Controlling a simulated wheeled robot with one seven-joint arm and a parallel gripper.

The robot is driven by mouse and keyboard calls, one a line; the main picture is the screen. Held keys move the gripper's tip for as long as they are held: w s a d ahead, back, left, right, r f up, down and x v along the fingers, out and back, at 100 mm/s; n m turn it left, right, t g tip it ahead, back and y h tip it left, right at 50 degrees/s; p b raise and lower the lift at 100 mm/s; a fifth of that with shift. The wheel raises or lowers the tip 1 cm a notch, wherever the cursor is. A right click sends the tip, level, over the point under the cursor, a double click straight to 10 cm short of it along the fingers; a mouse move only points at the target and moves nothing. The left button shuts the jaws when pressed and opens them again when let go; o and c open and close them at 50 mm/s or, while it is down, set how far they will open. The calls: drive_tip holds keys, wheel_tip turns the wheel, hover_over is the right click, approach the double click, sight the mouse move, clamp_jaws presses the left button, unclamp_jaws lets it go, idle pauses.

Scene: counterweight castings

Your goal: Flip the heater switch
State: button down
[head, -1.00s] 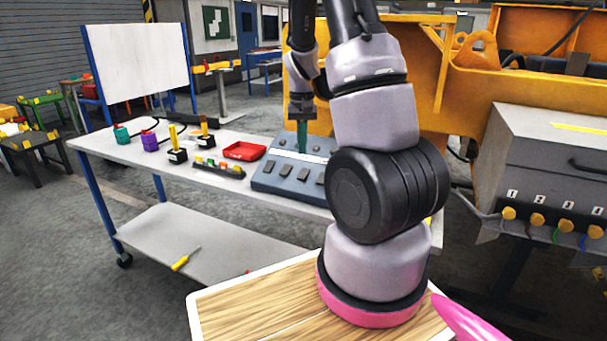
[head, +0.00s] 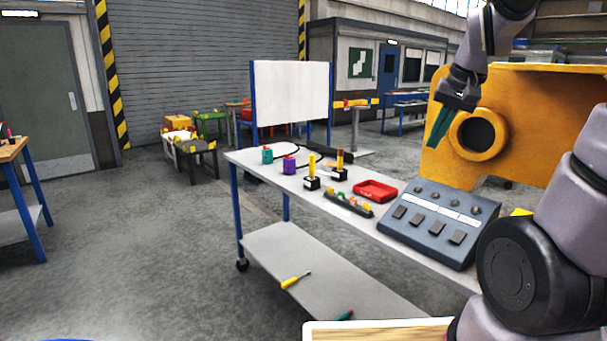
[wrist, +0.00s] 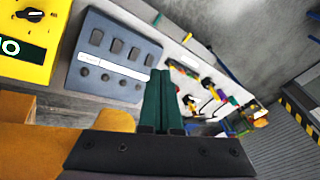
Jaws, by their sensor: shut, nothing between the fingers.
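A grey-blue control box (head: 428,245) sits on the right end of the white table. Its sloped face has several dark rocker switches (head: 436,228), a white label strip and a row of round knobs. The labels are too small to read, so I cannot tell which switch is the heater's. The box also shows at upper left in the wrist view (wrist: 75,72). My gripper (head: 434,144) has green fingers, shut and empty, in the air above and apart from the box. In the wrist view the closed fingers (wrist: 160,73) appear just right of the box.
The white table (head: 268,178) also holds a red tray (head: 375,191), a strip of coloured parts (head: 348,204) and small coloured items. A yellow casting (head: 520,105) stands behind the box. A yellow unit with a black knob (wrist: 28,42) is beside the box. Open floor lies left.

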drive_tip(key=s+a+r+t, duration=0.1)
drive_tip(key=s+a+r, duration=0.1)
drive_tip(key=s, duration=0.3)
drive_tip(key=s+a+r+t, duration=0.2)
drive_tip(key=s+r, duration=0.2)
drive_tip(key=s, duration=0.2)
drive_tip(key=shift+a+r, duration=0.3)
drive_tip(key=shift+r, duration=0.1)
